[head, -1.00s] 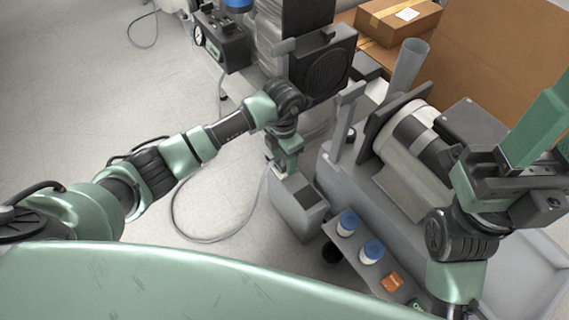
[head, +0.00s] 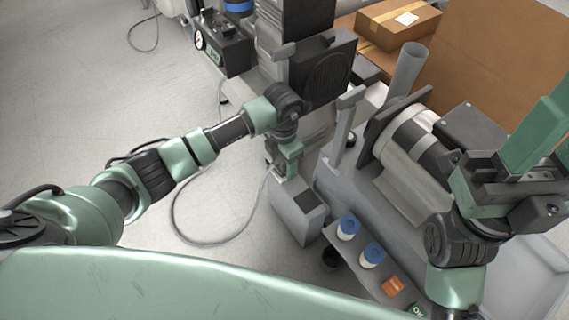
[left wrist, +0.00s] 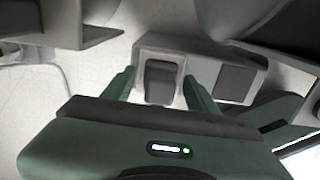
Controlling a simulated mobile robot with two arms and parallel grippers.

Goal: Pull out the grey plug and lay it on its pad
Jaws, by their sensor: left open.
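The grey plug (left wrist: 160,82) shows in the left wrist view as a dark grey block seated in a lighter surround on the grey box. My left gripper (left wrist: 158,82) is open, with one green finger on each side of the plug; contact cannot be made out. A dark square pad (left wrist: 236,84) lies on the box top, to the right of the plug. In the head view the left gripper (head: 285,168) points down at the far end of the grey box (head: 292,222) and hides the plug. The dark pad (head: 306,201) shows nearer. My right gripper (head: 530,165) is at the right edge, partly cut off.
Two blue-capped jars (head: 348,227) and an orange card (head: 392,286) sit on a grey ledge to the right of the box. A cable (head: 178,215) loops over clear floor at left.

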